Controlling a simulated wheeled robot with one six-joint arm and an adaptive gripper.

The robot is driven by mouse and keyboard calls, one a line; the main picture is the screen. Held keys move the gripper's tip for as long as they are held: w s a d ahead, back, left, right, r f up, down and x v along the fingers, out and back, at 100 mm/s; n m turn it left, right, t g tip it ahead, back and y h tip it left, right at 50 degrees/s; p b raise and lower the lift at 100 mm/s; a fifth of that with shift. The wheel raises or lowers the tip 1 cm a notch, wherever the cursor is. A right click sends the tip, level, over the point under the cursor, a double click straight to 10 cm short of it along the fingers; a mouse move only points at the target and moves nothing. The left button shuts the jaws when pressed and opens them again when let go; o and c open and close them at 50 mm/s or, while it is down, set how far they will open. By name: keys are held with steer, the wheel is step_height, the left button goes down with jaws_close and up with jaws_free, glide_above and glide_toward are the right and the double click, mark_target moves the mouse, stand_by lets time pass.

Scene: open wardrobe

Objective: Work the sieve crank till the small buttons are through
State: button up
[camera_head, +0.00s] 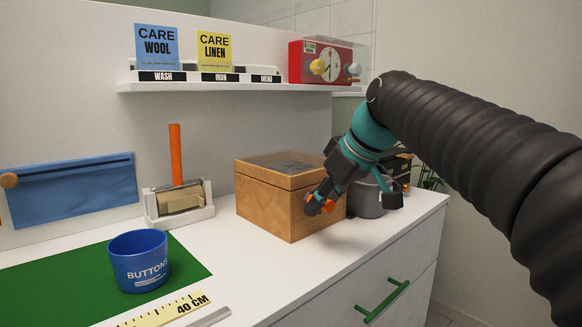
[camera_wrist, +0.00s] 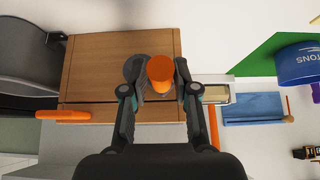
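The wooden sieve box (camera_head: 262,205) with a clear lid stands on the white counter; dark contents show dimly under the lid. Its crank knob (camera_wrist: 160,72) is orange and sits between my gripper's fingers (camera_wrist: 158,80) in front of a wooden face of the box, with a round grey part (camera_wrist: 134,67) beside it. My gripper (camera_head: 318,205) is at the box's right side in the head view. Whether the fingers press on the knob or stand just clear cannot be told. The small buttons cannot be made out. A blue mug marked BUTTONS (camera_head: 140,262) stands on the green mat.
A grey pot (camera_head: 368,200) stands close to the box's right, behind my gripper. A brush holder (camera_head: 180,207) with an orange handle is left of the box. A ruler (camera_head: 170,312) lies at the front. A shelf (camera_head: 230,87) runs above. The counter before the box is clear.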

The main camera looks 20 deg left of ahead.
steer(key=w, duration=0.1)
steer(key=w+d, duration=0.1)
steer(key=w, duration=0.1)
steer(key=w+p, duration=0.1)
steer(key=shift+w+d, duration=0.15)
steer(key=shift+d, duration=0.25)
steer(key=shift+s+a+b, duration=0.2)
steer(key=shift+s+a, duration=0.15)
steer(key=shift+s, duration=0.4)
steer(key=shift+s+a+b, duration=0.25)
steer(key=shift+s+a, duration=0.05)
steer(key=shift+s, duration=0.45)
steer(key=shift+s+a+b, duration=0.2)
steer(key=shift+s+a, duration=0.15)
steer(key=shift+s, duration=0.4)
